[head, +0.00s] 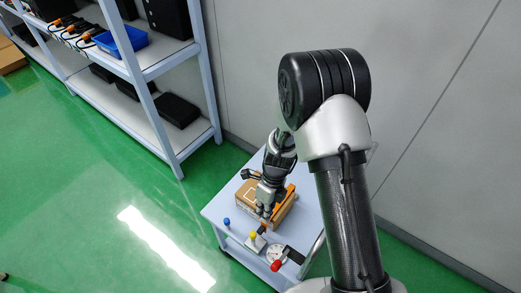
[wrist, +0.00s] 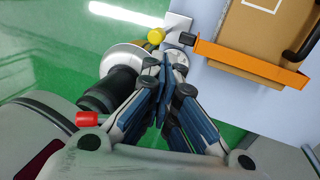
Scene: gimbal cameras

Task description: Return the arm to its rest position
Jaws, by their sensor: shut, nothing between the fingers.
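My arm (head: 343,200) rises at the right of the head view and bends down toward a small light-blue table (head: 215,208). My gripper (head: 264,213) is over the front part of this table, beside a cardboard box. In the wrist view my gripper (wrist: 172,62) has its fingers together, with nothing between them. A white round piece (wrist: 120,58) shows behind the fingertips in the wrist view. Whether the fingertips touch anything below cannot be told.
The cardboard box (head: 250,191) with an orange strip (wrist: 250,62) is close to my gripper. Blue (head: 227,222), yellow (head: 253,235) and red (head: 276,266) knobs stand near the table's front. A shelf rack (head: 168,62) is at the left, a grey wall (head: 240,60) behind. Green floor is clear at left.

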